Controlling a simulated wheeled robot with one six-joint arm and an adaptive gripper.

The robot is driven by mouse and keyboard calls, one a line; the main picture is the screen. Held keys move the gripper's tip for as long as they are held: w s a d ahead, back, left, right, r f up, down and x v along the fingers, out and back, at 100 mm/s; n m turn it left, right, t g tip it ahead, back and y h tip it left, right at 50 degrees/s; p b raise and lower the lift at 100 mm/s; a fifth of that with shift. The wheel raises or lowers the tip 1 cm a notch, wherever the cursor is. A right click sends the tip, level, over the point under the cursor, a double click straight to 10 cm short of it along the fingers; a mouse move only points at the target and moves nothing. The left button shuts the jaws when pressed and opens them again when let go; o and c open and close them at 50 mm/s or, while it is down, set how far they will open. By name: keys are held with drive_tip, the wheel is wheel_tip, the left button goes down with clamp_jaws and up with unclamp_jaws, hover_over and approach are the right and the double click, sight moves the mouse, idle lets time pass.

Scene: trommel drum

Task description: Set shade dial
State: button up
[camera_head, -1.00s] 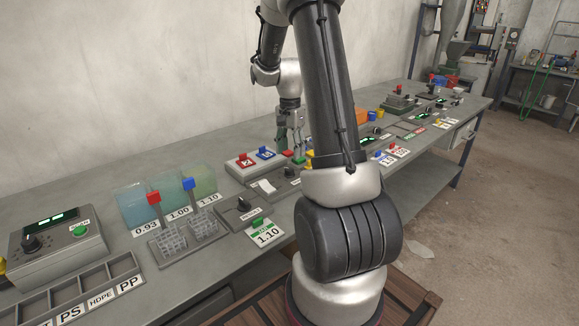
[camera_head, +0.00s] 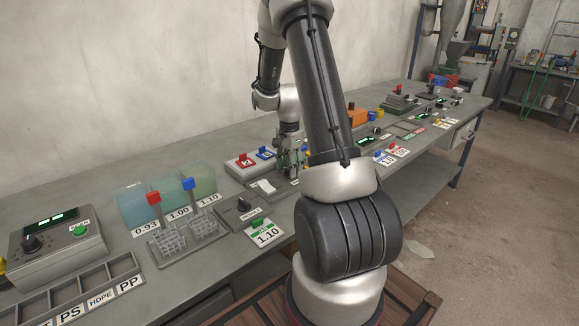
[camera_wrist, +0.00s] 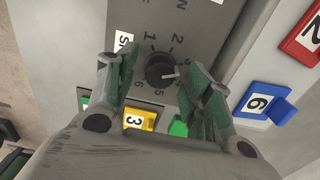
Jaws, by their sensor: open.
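The shade dial (camera_wrist: 161,70) is a round black knob on a grey panel (camera_wrist: 205,25) in the wrist view. Numbers ring it, and its white pointer mark faces right in the picture. A white label starting with "S" is partly hidden beside it. My gripper (camera_wrist: 155,74) is open, with one green-padded finger on each side of the knob. I cannot tell whether the fingers touch it. In the head view my gripper (camera_head: 289,163) is down at the panel and covers the dial.
Close by are a blue tab marked 6 (camera_wrist: 265,103), a red tab marked 2 (camera_wrist: 304,37), a yellow tab marked 3 (camera_wrist: 138,119) and a green tab (camera_wrist: 179,127). The wall is behind the bench.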

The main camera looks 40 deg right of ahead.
drive_tip(key=c, duration=1)
drive_tip(key=shift+n, duration=0.4)
drive_tip(key=n, duration=0.4)
drive_tip(key=shift+n, duration=0.3)
drive_tip(key=n, duration=0.4)
drive_tip(key=shift+n, duration=0.3)
drive_tip(key=n, duration=0.5)
drive_tip(key=shift+w+n, duration=0.1)
drive_tip(key=shift+n, duration=2.4)
